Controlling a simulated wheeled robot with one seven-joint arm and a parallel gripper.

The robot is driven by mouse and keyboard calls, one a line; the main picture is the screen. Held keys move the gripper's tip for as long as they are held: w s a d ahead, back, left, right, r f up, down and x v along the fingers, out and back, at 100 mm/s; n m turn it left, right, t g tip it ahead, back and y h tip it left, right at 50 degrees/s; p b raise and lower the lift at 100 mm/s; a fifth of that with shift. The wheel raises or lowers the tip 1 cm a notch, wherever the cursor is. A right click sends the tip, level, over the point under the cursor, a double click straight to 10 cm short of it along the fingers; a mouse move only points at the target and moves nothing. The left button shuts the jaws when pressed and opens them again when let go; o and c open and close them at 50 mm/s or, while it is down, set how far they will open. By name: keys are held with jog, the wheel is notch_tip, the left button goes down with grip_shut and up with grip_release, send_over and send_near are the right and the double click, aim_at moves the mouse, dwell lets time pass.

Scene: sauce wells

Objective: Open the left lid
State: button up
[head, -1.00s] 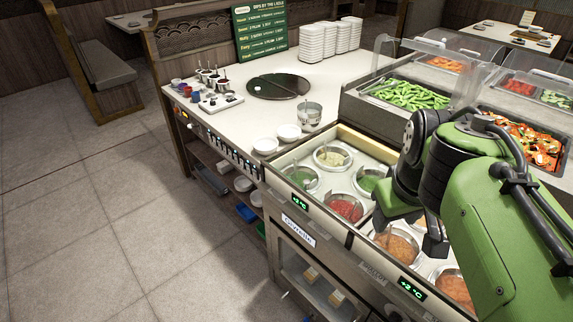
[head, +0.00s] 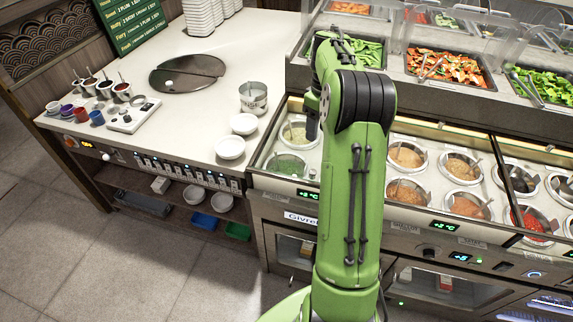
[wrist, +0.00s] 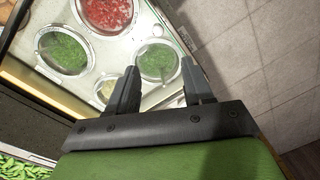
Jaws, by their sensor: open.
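The left sauce well section (head: 256,165) sits at the left end of the row of wells, with pots of green sauce (head: 287,165) in it. A clear pane seems to lie over it, so the left lid looks closed, but its edges are hard to make out. In the wrist view, green (wrist: 62,50) and red (wrist: 107,10) sauce pots show beyond my gripper (wrist: 160,78). In the head view my green arm hides part of this section and most of my gripper.
White bowls (head: 230,147) and a metal pot (head: 253,97) stand on the counter just left of the wells. Vegetable trays (head: 443,66) with clear guards stand behind. More sauce wells (head: 464,167) lie to the right. The tiled floor (head: 90,250) at front left is clear.

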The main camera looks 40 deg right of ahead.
aim_at(313, 171)
jog(key=f+b, duration=0.1)
jog(key=f, duration=0.4)
jog(key=f+b, duration=0.1)
jog(key=f, duration=0.4)
jog(key=f+b, duration=0.1)
jog(key=f, duration=0.4)
jog(key=shift+s+a+f+b, duration=0.35)
jog(key=shift+a+f+b, duration=0.05)
grip_shut()
